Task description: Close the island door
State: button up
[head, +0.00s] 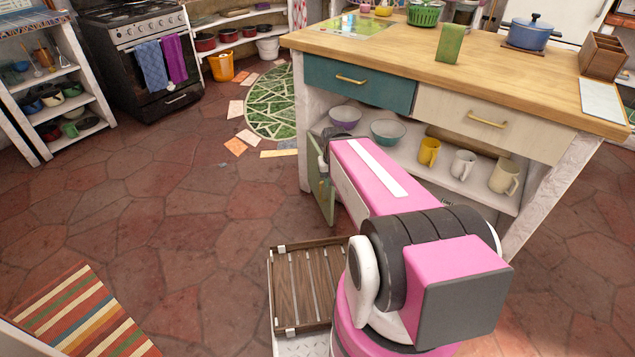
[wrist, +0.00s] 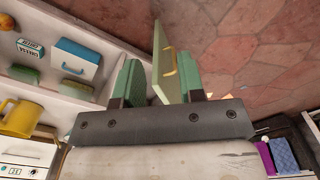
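The green island door (head: 319,182) stands open at the left end of the kitchen island, below the teal drawer. In the wrist view the door (wrist: 158,75) is seen nearly edge-on, with its yellow handle (wrist: 170,62) on the right-hand face. My gripper (wrist: 157,82) is open, its two green-padded fingers spread apart. The door edge shows between the fingers, closer to the right one; I cannot tell whether they touch. In the head view my pink arm reaches toward the door and hides part of it and most of the gripper.
The island's open shelf (head: 455,180) holds bowls and mugs. The wrist view shows a blue box (wrist: 78,58) and a yellow mug (wrist: 20,118) inside the island. A wooden slatted tray (head: 272,300) is in front of me. The stone floor left of the door is clear.

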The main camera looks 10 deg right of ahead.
jog(key=shift+w+f, duration=0.25)
jog(key=shift+f, duration=0.15)
jog(key=c, duration=0.5)
jog(key=w+f+h, duration=0.1)
jog(key=f+h, duration=0.1)
jog(key=w+f+g+h, duration=0.1)
jog(key=w+f, duration=0.1)
jog(key=w+a+f+g+h, duration=0.1)
jog(key=f+h, duration=0.1)
jog(key=shift+w+f+n+h, duration=0.15)
jog(key=shift+f+n+h, duration=0.15)
jog(key=shift+f+n, duration=0.1)
grip_shut()
jog(key=w+a+f+n+t+h, duration=0.1)
jog(key=w+a+f+t+h, duration=0.25)
jog(key=w+a+h, duration=0.2)
jog(key=w+a+f+t+h, duration=0.2)
jog(key=w+a+f+h, duration=0.25)
jog(key=a+h, duration=0.25)
jog(key=w+d, duration=0.1)
jog(key=d, duration=1.3)
jog(key=shift+w, duration=0.2)
